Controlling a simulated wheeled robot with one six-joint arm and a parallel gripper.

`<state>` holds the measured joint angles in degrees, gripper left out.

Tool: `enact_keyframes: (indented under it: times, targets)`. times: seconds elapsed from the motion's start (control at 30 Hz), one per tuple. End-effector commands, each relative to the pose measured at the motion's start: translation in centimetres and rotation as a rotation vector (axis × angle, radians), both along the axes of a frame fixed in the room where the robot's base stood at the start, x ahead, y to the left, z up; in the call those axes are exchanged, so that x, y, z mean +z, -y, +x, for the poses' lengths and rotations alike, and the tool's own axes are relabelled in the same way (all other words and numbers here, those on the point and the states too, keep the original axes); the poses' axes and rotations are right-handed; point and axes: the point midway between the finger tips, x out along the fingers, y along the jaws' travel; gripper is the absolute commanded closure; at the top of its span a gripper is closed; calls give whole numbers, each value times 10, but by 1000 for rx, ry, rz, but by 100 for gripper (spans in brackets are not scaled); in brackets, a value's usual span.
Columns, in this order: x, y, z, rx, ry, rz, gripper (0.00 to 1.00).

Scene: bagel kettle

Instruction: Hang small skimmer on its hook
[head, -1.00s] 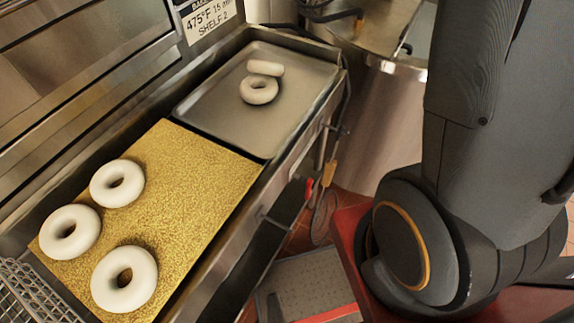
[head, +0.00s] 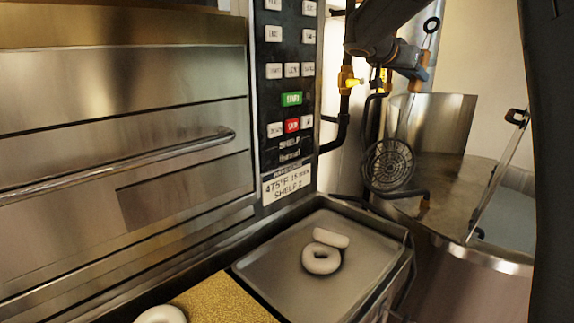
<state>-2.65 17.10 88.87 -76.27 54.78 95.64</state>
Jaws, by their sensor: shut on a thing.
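The small skimmer shows as a round, dark, perforated disc (head: 390,165) hanging in front of the kettle's left side. A thin stem with a dark ring at its top (head: 432,25) rises above my gripper and looks like the skimmer's handle end. My gripper (head: 416,72) is at the upper right, above the disc, and is shut on the skimmer's handle. The grip itself is small and partly hidden by the dark wrist. The hook cannot be made out in this view.
A steel kettle (head: 440,130) stands behind and right of the disc. Yellow valves (head: 347,80) and dark pipes run left of my gripper. The oven control panel (head: 290,90) is further left. A tray (head: 275,270) with white bagels (head: 321,258) lies below.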

Motion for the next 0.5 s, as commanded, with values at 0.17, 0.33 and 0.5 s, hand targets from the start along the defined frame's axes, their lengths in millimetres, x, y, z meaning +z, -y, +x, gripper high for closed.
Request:
enact_keyframes:
  times: [0.17,0.33,0.5]
  targets:
    - [-11,-22,-13,4,32,-46,100]
    - [-21,-46,-30,5,70,-102,100]
    - [-29,-69,-47,6,110,-159,100]
